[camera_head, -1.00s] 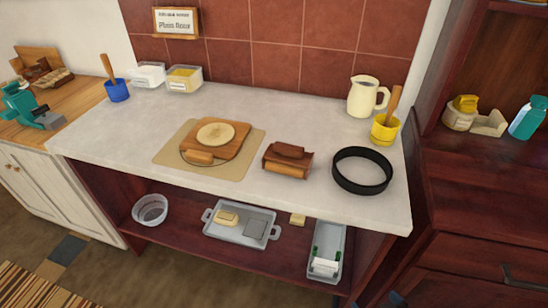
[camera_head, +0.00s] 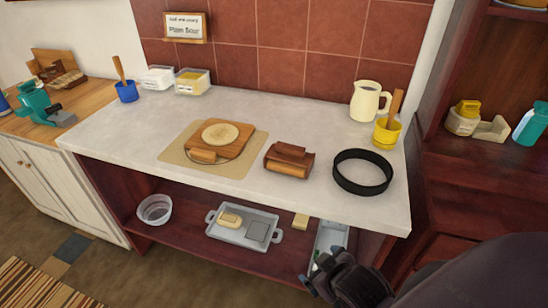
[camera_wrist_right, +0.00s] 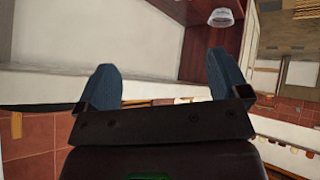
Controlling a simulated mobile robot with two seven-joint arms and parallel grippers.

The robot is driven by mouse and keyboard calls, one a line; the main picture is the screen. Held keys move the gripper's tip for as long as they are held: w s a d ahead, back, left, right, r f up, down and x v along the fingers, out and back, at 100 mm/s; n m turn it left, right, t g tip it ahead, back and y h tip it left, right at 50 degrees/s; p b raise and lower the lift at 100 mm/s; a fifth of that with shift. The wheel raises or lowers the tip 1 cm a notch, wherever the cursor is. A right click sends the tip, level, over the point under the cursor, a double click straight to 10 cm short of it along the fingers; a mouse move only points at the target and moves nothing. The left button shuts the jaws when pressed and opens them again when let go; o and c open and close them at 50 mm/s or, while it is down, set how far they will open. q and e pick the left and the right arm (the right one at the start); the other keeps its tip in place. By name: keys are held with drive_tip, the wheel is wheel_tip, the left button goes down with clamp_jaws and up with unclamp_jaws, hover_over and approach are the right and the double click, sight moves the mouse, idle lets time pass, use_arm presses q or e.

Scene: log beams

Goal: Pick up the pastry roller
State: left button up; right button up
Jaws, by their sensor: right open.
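A brown wooden roller on a cradle-like stand (camera_head: 289,160) sits on the counter right of centre. My right gripper (camera_head: 316,270) is low at the front, below the counter edge, and apart from both. In the right wrist view its blue fingers (camera_wrist_right: 160,62) are spread with nothing between them. My left gripper is not in view.
A black ring (camera_head: 362,172), a cream jug (camera_head: 368,100) and a yellow cup (camera_head: 387,132) stand on the counter's right side. The lower shelf holds a grey tray (camera_head: 210,219) and a clear bowl (camera_head: 154,209).

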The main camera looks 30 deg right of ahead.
drive_tip(key=w+a+r+n+t+y, duration=0.1)
drive_tip(key=w+a+r+n+t, duration=0.1)
drive_tip(key=w+r+n+t, duration=0.4)
drive_tip(key=w+a+r+n+t+y, duration=0.1)
drive_tip(key=w+a+r+n+t, duration=0.15)
drive_tip(key=w+r, duration=0.65)
drive_tip(key=w+a+r+n+t+y, duration=0.2)
drive_tip(key=w+a+r+n+y, duration=0.25)
drive_tip(key=n+y, duration=0.5)
wheel_tip(320, 180, up, 2)
drive_tip(key=n+g+h, duration=1)
drive_tip(key=n+g, duration=0.9)
drive_tip(key=n, duration=0.4)
hover_over(290, 146)
drive_tip(key=shift+w+a, duration=0.2)
drive_tip(key=shift+a, duration=0.05)
drive_tip(key=shift+d+f, duration=0.1)
drive_tip(key=shift+d, duration=0.05)
wheel_tip(290, 146, down, 5)
drive_tip(key=shift+f+b, duration=0.2)
drive_tip(key=shift+b, duration=0.2)
drive_tip(key=shift+s+d+f, duration=0.1)
drive_tip(key=shift+s+f, duration=0.05)
drive_tip(key=shift+f, duration=1.1)
drive_tip(key=shift+s+f, duration=0.15)
drive_tip(key=shift+f, duration=1.1)
